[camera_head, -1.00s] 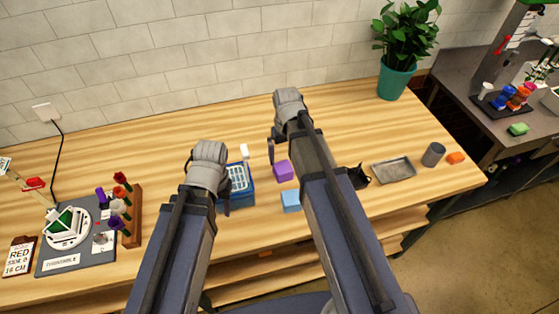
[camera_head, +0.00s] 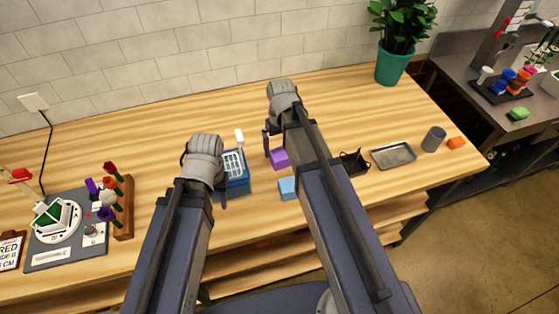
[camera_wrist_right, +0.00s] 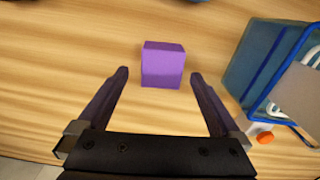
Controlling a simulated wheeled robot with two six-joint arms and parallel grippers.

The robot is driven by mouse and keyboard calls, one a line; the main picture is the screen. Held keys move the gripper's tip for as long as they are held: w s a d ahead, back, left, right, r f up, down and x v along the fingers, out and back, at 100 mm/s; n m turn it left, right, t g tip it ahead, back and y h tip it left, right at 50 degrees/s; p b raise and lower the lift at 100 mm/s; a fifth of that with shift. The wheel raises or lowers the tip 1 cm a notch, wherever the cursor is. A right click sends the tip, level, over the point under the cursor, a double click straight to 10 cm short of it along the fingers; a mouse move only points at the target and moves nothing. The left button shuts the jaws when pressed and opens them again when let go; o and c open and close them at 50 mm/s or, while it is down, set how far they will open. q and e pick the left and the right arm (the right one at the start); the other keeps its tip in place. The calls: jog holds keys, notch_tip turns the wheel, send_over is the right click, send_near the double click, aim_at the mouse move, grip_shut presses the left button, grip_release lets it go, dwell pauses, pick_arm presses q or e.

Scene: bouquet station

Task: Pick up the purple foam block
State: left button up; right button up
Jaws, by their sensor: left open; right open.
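The purple foam block (camera_head: 279,158) stands on the wooden table, just beside my right gripper (camera_head: 267,146) in the head view. In the right wrist view the purple foam block (camera_wrist_right: 163,64) sits a little beyond the fingertips, roughly centred between them. My right gripper (camera_wrist_right: 159,74) is open and empty. My left gripper (camera_head: 207,190) is open, near the left side of the blue basket; its fingers are mostly hidden by the arm in the head view.
A blue basket (camera_head: 239,187) stands left of the block, and a light blue block (camera_head: 288,188) lies in front of it. A grey tray (camera_head: 393,154), a grey cup (camera_head: 433,139) and an orange block (camera_head: 456,143) are at right.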

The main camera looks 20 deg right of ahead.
aim_at(279, 154)
pick_arm(q)
notch_tip(279, 154, down, 4)
jog(key=b, duration=0.3)
jog(key=shift+f, duration=0.15)
pick_arm(e)
notch_tip(279, 154, down, 4)
jog(key=shift+a+f, duration=0.15)
jog(key=c, duration=1.3)
pick_arm(q)
jog(key=shift+r, duration=0.2)
